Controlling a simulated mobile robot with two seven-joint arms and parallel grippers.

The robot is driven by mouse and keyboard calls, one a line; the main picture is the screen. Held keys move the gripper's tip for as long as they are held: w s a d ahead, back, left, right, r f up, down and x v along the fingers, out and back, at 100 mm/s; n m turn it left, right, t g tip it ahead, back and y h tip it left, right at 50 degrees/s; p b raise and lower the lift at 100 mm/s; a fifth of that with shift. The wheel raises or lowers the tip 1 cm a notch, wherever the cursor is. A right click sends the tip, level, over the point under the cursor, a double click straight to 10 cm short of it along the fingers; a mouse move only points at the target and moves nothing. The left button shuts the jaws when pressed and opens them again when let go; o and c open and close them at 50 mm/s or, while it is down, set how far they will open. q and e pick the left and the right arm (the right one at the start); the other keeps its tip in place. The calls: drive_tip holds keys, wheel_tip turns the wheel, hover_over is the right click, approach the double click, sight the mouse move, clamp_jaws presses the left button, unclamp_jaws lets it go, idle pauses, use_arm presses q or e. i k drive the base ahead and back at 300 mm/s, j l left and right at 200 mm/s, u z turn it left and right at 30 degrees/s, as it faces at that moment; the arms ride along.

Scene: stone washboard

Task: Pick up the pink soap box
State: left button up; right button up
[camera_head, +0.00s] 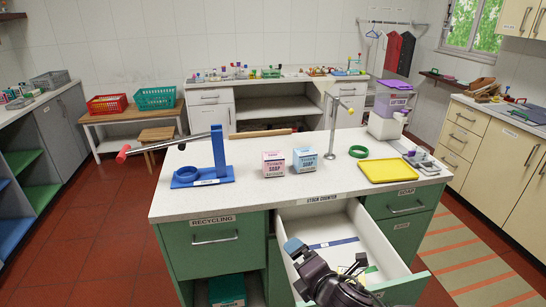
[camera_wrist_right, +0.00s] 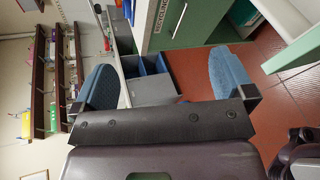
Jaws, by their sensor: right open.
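The pink soap box (camera_head: 274,163) stands upright on the white counter top (camera_head: 240,200), left of the light blue soap box (camera_head: 305,160). A small gap lies between the two boxes. My right gripper (camera_head: 297,248) is low at the front of the counter, over the open drawer, well short of the pink box. In the right wrist view my right gripper (camera_wrist_right: 166,78) has its two blue finger pads wide apart with nothing between them. The pink box does not show in that view. My left gripper is not in view.
The open drawer (camera_head: 397,258) juts out below the counter front. A blue stand (camera_head: 220,160) with a red-tipped bar is left of the boxes. A metal post (camera_head: 332,130), green ring (camera_head: 358,152) and yellow tray (camera_head: 388,171) are on the right. The counter in front of the boxes is clear.

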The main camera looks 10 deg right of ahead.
sight(273, 162)
drive_tip(key=i, duration=1.5)
